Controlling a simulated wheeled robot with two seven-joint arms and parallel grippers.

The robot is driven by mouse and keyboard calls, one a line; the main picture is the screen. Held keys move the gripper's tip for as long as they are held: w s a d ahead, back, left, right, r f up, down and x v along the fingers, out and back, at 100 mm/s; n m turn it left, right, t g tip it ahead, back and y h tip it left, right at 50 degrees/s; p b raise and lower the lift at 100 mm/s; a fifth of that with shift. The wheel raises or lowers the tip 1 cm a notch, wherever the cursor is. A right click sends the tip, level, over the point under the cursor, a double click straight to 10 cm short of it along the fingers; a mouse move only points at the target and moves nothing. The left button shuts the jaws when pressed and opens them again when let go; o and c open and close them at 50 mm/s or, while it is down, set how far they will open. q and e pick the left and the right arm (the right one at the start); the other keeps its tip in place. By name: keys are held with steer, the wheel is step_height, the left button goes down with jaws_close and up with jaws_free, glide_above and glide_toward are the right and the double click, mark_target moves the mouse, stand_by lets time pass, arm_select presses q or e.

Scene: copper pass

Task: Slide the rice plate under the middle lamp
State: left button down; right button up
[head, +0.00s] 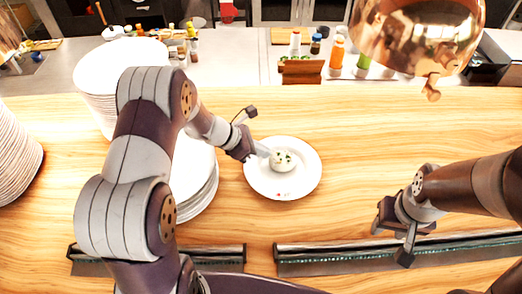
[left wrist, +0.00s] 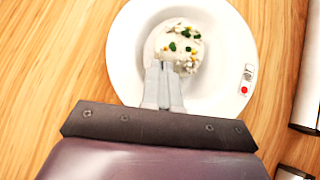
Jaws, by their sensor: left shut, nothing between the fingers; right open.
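The rice plate (head: 296,188) is a white round plate on the wooden counter, with a small mound of rice (head: 283,159) with green bits on it. In the left wrist view the plate (left wrist: 125,50) fills the top middle, and the rice (left wrist: 185,45) lies just past my fingertips. My left gripper (head: 266,152) is shut and empty, over the plate's left part beside the rice; I cannot tell whether it touches. A copper lamp (head: 415,35) hangs at the upper right; whether it is the middle one is unclear. My right gripper (head: 392,228) is open and empty, right of the plate.
Stacks of white plates (head: 95,85) stand at the left, one (head: 18,160) at the edge and one (head: 200,185) behind my left arm. Dark metal rails (head: 330,258) run along the near edge. Bottles (head: 337,52) stand beyond the counter. The wood right of the plate is clear.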

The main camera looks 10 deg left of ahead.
arm_select(q)
steer(key=b, duration=0.2)
glide_toward(302, 150)
steer(key=x, duration=0.5)
steer(key=shift+w+d+f, duration=0.1)
steer(key=w+d, duration=0.1)
steer(key=d, duration=0.1)
steer(key=w+d, duration=0.2)
steer(key=d, duration=0.1)
steer(key=w+d, duration=0.1)
steer(key=d, duration=0.2)
steer(key=shift+w, duration=0.25)
steer(key=shift+a, duration=0.15)
steer(key=shift+s, duration=0.1)
steer(key=shift+a+r, duration=0.15)
steer(key=shift+r, duration=0.1)
